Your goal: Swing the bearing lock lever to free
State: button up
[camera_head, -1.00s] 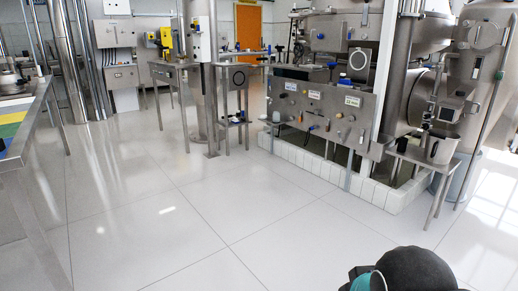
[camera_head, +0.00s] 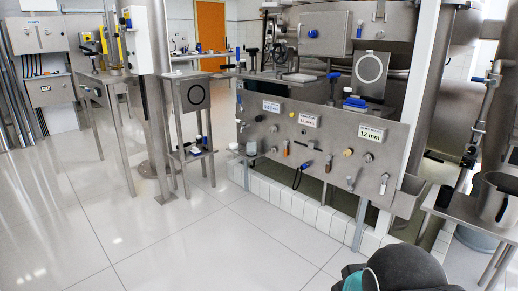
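A steel panel (camera_head: 318,172) of the separator stands right of the middle, on a white tiled plinth. It carries several small levers and knobs: an orange-handled lever (camera_head: 286,147), a blue-handled lever (camera_head: 305,165), a pale lever (camera_head: 329,163) and a silver lever (camera_head: 351,181). Three white labels sit above them; the right one (camera_head: 370,133) reads 12 mm. I cannot tell which one is the bearing lock lever, nor its position. My gripper is not in view; only a dark rounded part of my arm with a teal band shows at the bottom right.
A side table with a steel pot (camera_head: 496,198) stands at the right. A small steel stand (camera_head: 190,98) and a thick steel column (camera_head: 150,100) stand left of the panel. The white tiled plinth (camera_head: 300,205) edges the machine. The floor (camera_head: 190,245) in front is clear.

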aim_at(286, 142)
jog(key=z, duration=0.05)
jog(key=i, duration=0.4)
jog(key=u, duration=0.45)
jog(key=k, duration=0.6)
jog(key=u, duration=0.75)
jog(key=i, duration=0.75)
jog(key=z, duration=0.55)
jog(key=i, duration=0.9)
jog(key=z, duration=1.25)
jog(key=i, duration=0.35)
jog(key=z, duration=0.25)
